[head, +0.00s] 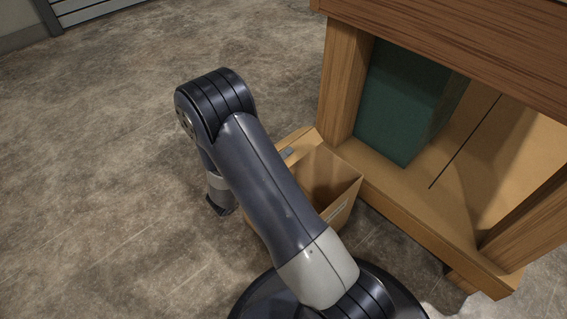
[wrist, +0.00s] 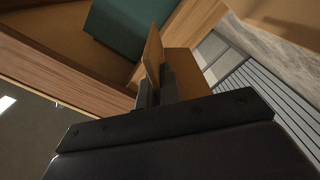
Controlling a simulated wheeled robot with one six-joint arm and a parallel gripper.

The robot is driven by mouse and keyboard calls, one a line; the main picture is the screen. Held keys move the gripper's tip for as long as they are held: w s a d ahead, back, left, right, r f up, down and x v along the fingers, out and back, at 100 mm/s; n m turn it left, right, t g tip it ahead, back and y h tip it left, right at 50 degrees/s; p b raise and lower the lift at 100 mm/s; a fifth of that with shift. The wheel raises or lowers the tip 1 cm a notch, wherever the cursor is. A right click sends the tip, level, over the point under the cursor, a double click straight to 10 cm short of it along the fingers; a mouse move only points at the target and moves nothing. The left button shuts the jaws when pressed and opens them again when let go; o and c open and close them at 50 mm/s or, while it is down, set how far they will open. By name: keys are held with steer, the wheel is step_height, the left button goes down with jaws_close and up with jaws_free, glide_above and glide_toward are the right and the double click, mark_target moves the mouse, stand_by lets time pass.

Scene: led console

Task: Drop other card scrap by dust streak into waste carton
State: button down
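The waste carton (head: 342,205) is an open-topped tan box on the floor against the wooden unit, partly hidden by my arm in the head view. My gripper (wrist: 158,88) shows in the wrist view with its dark fingers close together on a thin tan card scrap (wrist: 153,52), which stands up between them. Another tan surface (wrist: 180,62) lies just behind it, perhaps part of the carton. In the head view my forearm hides the fingertips and the scrap. No dust streak can be made out.
A wooden unit (head: 345,85) with a lower shelf stands at the right. A teal box (head: 395,110) is on the shelf, with a thin dark line (head: 465,140) beside it. Bare concrete floor (head: 100,180) lies open to the left. A slatted panel (head: 90,10) is at the far left.

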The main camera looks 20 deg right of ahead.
steer(key=shift+s+f, duration=0.15)
steer(key=shift+f, duration=0.35)
step_height(320, 180, down, 5)
steer(key=b, duration=0.2)
steer(key=shift+f+b, duration=0.2)
steer(key=shift+b, duration=0.2)
steer(key=c, duration=1.5)
jaws_free()
steer(key=shift+c, duration=0.2)
steer(key=p+v, duration=0.3)
steer(key=v, duration=0.7)
steer(key=shift+a, duration=0.4)
